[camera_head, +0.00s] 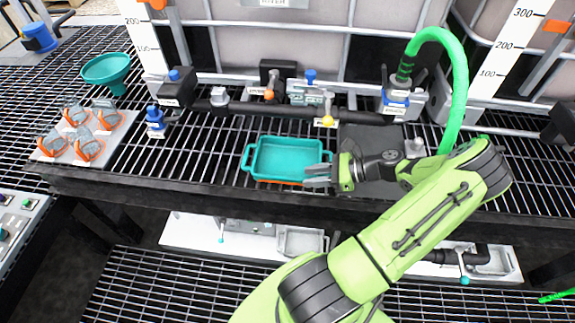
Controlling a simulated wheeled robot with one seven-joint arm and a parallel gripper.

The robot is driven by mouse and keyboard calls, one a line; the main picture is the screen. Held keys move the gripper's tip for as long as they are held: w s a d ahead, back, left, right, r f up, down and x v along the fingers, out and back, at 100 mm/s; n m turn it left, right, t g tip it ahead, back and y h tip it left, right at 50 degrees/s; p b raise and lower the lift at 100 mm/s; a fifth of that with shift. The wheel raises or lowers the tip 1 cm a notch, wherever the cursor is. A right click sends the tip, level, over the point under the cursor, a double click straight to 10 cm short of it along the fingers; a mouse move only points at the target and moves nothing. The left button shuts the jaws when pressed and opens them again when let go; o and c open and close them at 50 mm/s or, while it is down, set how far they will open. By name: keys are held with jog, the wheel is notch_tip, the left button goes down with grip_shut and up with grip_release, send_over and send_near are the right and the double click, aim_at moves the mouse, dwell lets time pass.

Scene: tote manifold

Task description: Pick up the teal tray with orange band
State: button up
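The teal tray (285,158) sits on the dark grated bench near its front edge. It is rectangular with a loop handle at each short end, and an orange strip shows along its lower front side. It looks empty. My gripper (312,177) is at the tray's right end, close to the right handle, with its grey fingers pointing left. The fingers look spread a little apart. I cannot tell whether they touch the handle, and they partly hide the tray's right front corner.
Behind the tray runs a black pipe manifold (345,116) with valves. A green hose (459,90) arches at the right. A teal funnel (106,69) and a white board with several safety glasses (112,135) lie at the left. The grating left of the tray is clear.

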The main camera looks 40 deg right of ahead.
aim_at(301, 179)
jog(key=b+x, duration=0.1)
jog(key=x, duration=0.3)
jog(key=shift+w+a+f, duration=0.15)
jog(key=shift+a+f, duration=0.05)
grip_shut()
jog(key=shift+r, duration=0.15)
